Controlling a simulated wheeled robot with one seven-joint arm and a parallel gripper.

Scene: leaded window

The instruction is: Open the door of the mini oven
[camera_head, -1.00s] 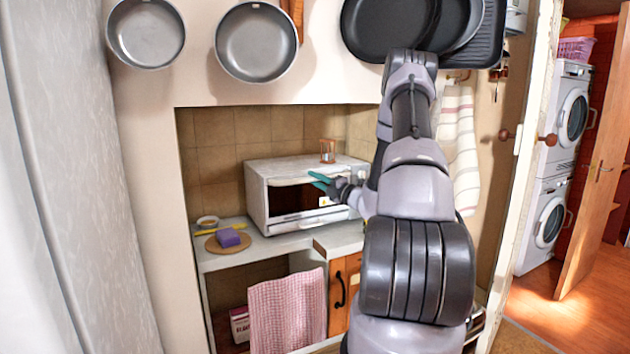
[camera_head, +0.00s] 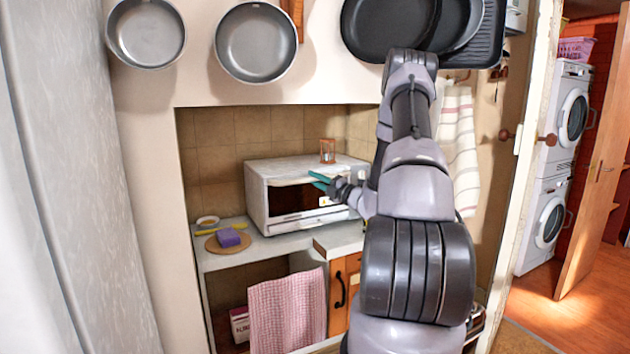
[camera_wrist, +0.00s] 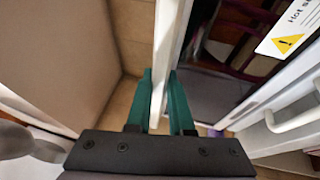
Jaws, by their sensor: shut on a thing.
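The mini oven (camera_head: 268,170) is a white box on the counter in the tiled alcove, its dark front facing me. My gripper (camera_head: 320,180) reaches in from the right at the upper front of the oven. In the wrist view my gripper's teal fingers (camera_wrist: 160,82) lie on both sides of a thin white bar (camera_wrist: 166,45) at the oven front and are shut on it. I cannot tell whether this bar is the door's handle or its edge. Right of it the dark oven front and a yellow warning label (camera_wrist: 288,42) show. How far the door is open is unclear.
A small hourglass (camera_head: 327,151) stands on top of the oven. A purple sponge (camera_head: 228,238) on a round board and a small bowl (camera_head: 208,221) lie left of it. A pink checked towel (camera_head: 287,310) hangs below the counter. Pans (camera_head: 256,42) hang above.

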